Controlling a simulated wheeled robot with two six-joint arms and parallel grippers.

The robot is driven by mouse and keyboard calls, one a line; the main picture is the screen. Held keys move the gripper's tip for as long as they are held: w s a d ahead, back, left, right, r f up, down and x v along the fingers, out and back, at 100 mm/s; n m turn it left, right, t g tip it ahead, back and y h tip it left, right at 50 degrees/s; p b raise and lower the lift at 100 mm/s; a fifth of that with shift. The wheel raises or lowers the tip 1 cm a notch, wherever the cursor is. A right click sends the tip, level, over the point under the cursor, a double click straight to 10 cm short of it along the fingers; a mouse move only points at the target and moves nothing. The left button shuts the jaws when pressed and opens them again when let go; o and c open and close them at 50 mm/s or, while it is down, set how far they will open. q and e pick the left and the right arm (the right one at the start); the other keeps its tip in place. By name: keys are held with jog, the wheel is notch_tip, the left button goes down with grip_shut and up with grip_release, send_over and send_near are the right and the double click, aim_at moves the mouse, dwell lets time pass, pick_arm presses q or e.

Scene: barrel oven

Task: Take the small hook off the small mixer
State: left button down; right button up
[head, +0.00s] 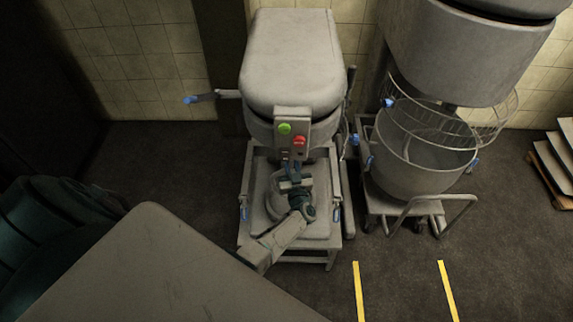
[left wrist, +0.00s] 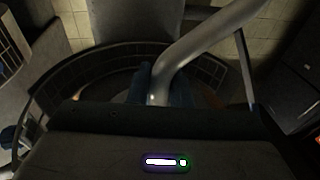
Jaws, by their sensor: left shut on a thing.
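The small mixer (head: 290,62) stands in the middle of the head view, with a green and a red button on its front panel. My left gripper (head: 294,170) is just below that panel, in front of the mixer. In the left wrist view the small hook (left wrist: 208,45) is a smooth, curved grey metal bar running from the upper right down to my left gripper (left wrist: 163,88), which is shut on its lower part. Whether the hook's upper end is still attached to the mixer is hidden. My right gripper is not in view.
A curved, slotted guard (left wrist: 85,72) surrounds the hook in the left wrist view. A large mixer (head: 455,50) with a wire guard and a bowl (head: 420,165) on a wheeled trolley stands to the right. Open floor (head: 400,285) with yellow strips lies in front.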

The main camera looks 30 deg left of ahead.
pick_arm(q)
jog(key=shift+w+f+b, duration=0.1)
jog(key=shift+f+b, duration=0.7)
jog(key=s+d+p, duration=0.3)
jog(key=s+d, duration=0.2)
jog(key=s, duration=0.3)
jog(key=s+d+p, duration=0.3)
jog(key=s+d, duration=0.2)
jog(key=s, duration=0.4)
jog(key=shift+d+p, duration=0.25)
jog(key=shift+p, duration=0.05)
dwell(0.9)
jog(key=shift+a, duration=0.1)
jog(key=w+a+b, duration=0.2)
jog(key=w+a, duration=0.2)
jog(key=w, duration=0.3)
jog(key=shift+w+a, duration=0.35)
dwell(0.3)
